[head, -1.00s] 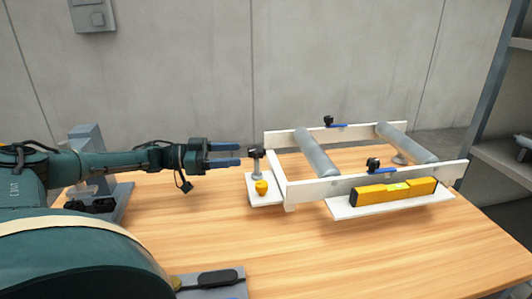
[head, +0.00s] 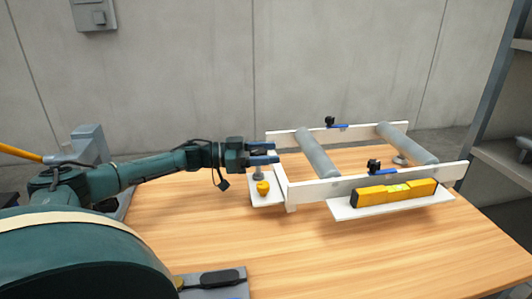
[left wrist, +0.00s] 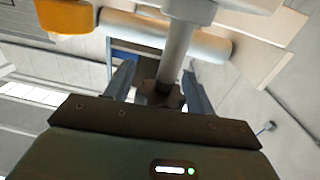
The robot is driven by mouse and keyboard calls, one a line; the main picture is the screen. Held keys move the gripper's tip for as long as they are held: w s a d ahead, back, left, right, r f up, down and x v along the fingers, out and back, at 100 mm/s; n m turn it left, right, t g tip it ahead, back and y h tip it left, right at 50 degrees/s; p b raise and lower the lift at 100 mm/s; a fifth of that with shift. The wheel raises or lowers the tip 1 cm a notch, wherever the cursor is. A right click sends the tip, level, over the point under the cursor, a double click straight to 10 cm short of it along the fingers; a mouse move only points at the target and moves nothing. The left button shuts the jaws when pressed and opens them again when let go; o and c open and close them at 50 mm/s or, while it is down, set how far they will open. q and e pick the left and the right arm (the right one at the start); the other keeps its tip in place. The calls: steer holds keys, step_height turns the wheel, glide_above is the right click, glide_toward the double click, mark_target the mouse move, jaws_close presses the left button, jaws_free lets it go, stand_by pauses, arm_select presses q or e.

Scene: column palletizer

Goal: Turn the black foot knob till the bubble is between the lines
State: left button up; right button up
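The black foot knob (left wrist: 167,93) tops a grey post (left wrist: 177,50) at the left end of the white roller frame (head: 330,187). In the head view my left gripper (head: 262,153) is level with the knob and largely hides it. In the left wrist view the knob sits between the two fingers, which look open around it; I cannot tell if either touches. The yellow level (head: 395,192) lies on a white ledge (head: 400,207) at the frame's front. Its vial is a small greenish patch, and the bubble is too small to read. My right gripper is out of view.
A small yellow piece (head: 263,188) stands on the white plate (head: 264,201) below the knob. Two grey rollers (head: 317,154) cross the frame, with blue-handled clamps (head: 381,171) on its rails. The wooden table (head: 320,255) is clear in front.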

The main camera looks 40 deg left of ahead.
arm_select(q)
steer(key=c, duration=0.8)
steer(key=shift+o, duration=0.2)
steer(key=shift+m+g+h, duration=0.4)
steer(key=shift+h, duration=0.1)
steer(key=m+g+h+b, duration=0.1)
steer(key=m+g+h, duration=0.1)
steer(key=shift+s+d+g, duration=0.1)
steer(key=shift+d+g, duration=0.05)
steer(key=shift+g, duration=0.15)
steer(key=shift+s+m+g, duration=0.1)
steer(key=shift+m+g, duration=0.2)
steer(key=shift+g, duration=0.1)
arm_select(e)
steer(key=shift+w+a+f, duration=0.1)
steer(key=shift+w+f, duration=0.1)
arm_select(q)
steer(key=o, duration=1)
